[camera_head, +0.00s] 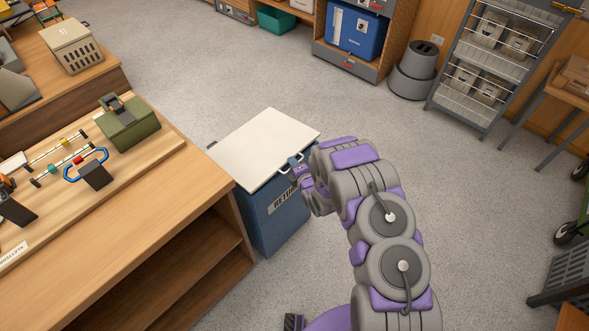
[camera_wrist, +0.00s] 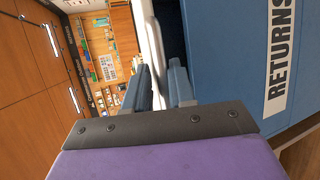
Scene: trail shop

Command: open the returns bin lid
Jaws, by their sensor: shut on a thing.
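The returns bin (camera_head: 262,215) is a blue box with a white label reading RETURNS, standing at the right end of the wooden counter. Its flat cream lid (camera_head: 262,142) lies over the top. My gripper (camera_head: 296,169) is at the lid's front right edge, by a small handle, and my arm partly hides it. A dark gap shows between the lid and the blue bin wall (camera_wrist: 225,50).
The wooden counter (camera_head: 150,235) stands close on the left, with a green box (camera_head: 130,125) and small gear on it. A wire rack (camera_head: 485,75) and a grey round bin (camera_head: 413,72) stand at the back right. Open floor (camera_head: 480,200) lies to the right.

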